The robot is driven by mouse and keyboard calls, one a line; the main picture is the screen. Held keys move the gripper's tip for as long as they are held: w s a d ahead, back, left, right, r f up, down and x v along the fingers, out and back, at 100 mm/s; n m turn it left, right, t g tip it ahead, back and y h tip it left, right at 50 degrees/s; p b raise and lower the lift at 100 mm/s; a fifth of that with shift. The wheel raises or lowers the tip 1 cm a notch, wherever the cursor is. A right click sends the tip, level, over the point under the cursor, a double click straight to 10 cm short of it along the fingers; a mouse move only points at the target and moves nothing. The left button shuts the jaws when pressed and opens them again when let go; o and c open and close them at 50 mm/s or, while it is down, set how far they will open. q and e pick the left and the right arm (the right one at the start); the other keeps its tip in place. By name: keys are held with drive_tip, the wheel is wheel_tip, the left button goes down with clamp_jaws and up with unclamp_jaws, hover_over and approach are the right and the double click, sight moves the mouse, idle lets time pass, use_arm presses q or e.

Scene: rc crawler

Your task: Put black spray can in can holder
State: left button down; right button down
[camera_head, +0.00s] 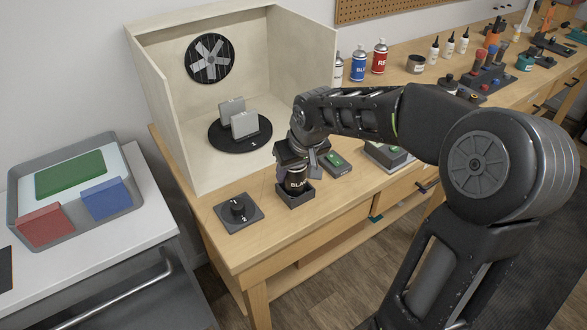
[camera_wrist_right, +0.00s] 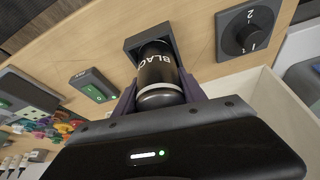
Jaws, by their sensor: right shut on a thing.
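The black spray can (camera_head: 293,186) with white lettering stands near the bench's front edge, its lower end in the square dark can holder (camera_head: 295,198). My right gripper (camera_head: 296,172) is around the can from above and shut on it. In the right wrist view, the can (camera_wrist_right: 157,72) sits between the fingers of my right gripper (camera_wrist_right: 158,88), and its far end is within the holder (camera_wrist_right: 130,46). Whether it rests on the holder's bottom is hidden. My left gripper is not in view.
A dial box (camera_head: 239,212) stands left of the holder, and a small box with a green button (camera_head: 336,162) stands right. Behind is an open-fronted booth (camera_head: 165,100) with a turntable (camera_head: 222,143). Blue (camera_head: 358,66) and red (camera_head: 380,58) cans stand farther back.

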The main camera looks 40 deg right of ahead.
drive_tip(key=shift+f, duration=0.1)
drive_tip(key=c, duration=0.7)
unclamp_jaws()
drive_tip(key=shift+o, duration=0.2)
drive_tip(key=shift+r, duration=0.4)
drive_tip(key=v, duration=1.1)
drive_tip(key=shift+s+r+b, duration=0.2)
drive_tip(key=shift+b, duration=0.15)
